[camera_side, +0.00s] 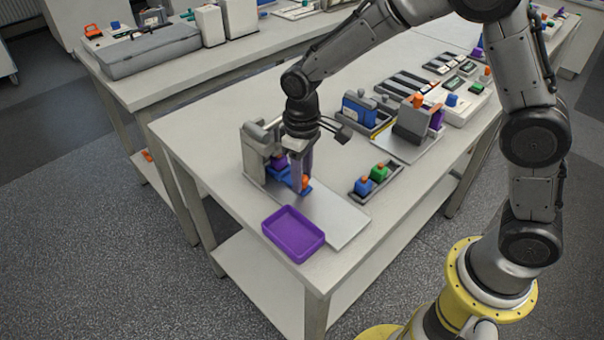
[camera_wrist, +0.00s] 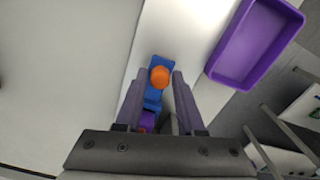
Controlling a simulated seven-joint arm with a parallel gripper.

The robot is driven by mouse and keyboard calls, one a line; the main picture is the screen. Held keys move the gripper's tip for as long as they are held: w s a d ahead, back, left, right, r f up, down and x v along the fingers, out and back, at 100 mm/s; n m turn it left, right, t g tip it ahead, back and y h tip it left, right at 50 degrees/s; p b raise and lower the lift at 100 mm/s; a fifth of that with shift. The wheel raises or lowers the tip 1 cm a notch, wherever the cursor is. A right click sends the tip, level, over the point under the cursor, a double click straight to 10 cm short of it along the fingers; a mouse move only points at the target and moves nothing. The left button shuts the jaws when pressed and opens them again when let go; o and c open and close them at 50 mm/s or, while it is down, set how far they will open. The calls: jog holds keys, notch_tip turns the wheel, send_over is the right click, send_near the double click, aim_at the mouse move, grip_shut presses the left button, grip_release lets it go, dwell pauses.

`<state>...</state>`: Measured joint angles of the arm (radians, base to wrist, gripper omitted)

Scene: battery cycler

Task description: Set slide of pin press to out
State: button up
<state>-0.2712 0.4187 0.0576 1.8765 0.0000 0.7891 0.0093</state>
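The pin press (camera_side: 252,153) is a grey upright frame at the left end of the near table. Its blue slide (camera_side: 281,179), with an orange knob (camera_side: 306,182), sits low at the press on a metal base plate (camera_side: 335,212). In the wrist view, the blue slide (camera_wrist: 154,98) and orange knob (camera_wrist: 160,76) lie between the two fingers of my gripper (camera_wrist: 158,76). A gap shows between the knob and each finger, so my gripper is open around it. A purple part (camera_wrist: 147,120) shows behind the slide. My gripper hides part of the press in the side view.
A purple tray (camera_side: 293,234) stands just in front of the press, beside the base plate. A dark holder (camera_side: 391,184) with blue and green blocks lies to the right. Another station (camera_side: 410,125) stands farther back. The plate's front part is bare.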

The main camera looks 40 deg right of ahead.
grip_shut()
dwell(1.1)
